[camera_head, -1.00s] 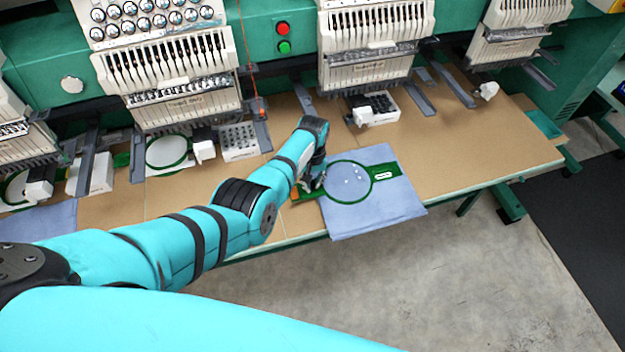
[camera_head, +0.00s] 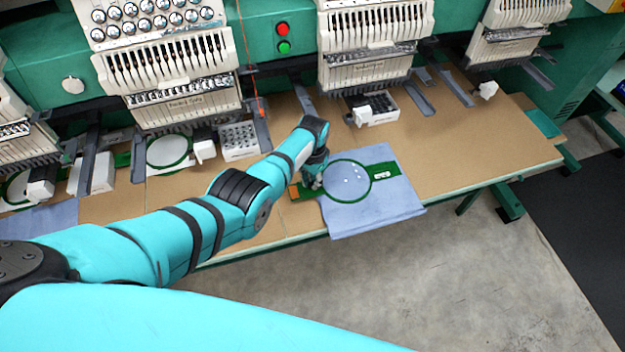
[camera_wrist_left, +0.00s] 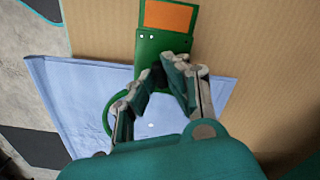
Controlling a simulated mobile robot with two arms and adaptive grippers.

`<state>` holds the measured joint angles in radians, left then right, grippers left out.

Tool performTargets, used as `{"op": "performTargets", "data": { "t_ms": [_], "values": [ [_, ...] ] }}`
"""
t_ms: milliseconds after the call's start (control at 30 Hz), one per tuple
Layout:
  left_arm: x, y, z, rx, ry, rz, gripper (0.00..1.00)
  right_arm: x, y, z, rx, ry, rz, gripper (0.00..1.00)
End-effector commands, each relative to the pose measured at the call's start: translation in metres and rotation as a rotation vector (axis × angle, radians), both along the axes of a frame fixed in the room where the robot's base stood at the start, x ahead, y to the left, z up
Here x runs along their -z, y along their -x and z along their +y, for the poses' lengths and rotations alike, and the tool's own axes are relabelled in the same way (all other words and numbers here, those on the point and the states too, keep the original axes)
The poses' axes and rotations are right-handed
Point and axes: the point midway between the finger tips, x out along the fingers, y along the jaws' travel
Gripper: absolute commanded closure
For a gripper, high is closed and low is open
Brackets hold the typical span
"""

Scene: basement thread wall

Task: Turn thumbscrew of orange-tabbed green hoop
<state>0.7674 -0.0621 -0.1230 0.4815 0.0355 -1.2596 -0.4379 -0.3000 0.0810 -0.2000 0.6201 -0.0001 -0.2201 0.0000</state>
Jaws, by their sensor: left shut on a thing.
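The green hoop (camera_head: 371,184) lies on the table, around blue cloth (camera_head: 350,220). Its orange tab (camera_head: 294,192) sticks out at the hoop's left end; in the left wrist view the orange tab (camera_wrist_left: 170,16) is at the top. My left gripper (camera_head: 314,183) is at the hoop's left side, between ring and tab. In the left wrist view my left gripper (camera_wrist_left: 158,84) has its fingers closed around a small dark part, the thumbscrew (camera_wrist_left: 158,76), mostly hidden by the fingers. The right gripper is not in view.
Embroidery machine heads (camera_head: 370,40) stand behind the table (camera_head: 470,150). Other green hoops (camera_head: 168,152) and a box of small parts (camera_head: 239,141) lie to the left. A white tray (camera_head: 376,107) sits behind the cloth. The table is clear to the right.

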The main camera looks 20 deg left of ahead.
Motion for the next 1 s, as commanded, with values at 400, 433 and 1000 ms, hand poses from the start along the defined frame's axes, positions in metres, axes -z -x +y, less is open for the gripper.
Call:
{"op": "performTargets", "data": {
  "t_ms": [400, 433, 1000],
  "values": [
    [-0.0001, -0.0001, 0.0003, 0.318, 0.001, 0.002, 1.0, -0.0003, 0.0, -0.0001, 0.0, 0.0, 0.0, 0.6],
    [-0.0001, -0.0002, 0.0003, 0.332, 0.001, 0.002, 1.0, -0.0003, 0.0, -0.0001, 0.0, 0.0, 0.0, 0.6],
    [-0.0003, -0.0003, 0.0001, 0.449, 0.002, 0.001, 1.0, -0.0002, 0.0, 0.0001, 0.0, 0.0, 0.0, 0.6]
  ]
}}
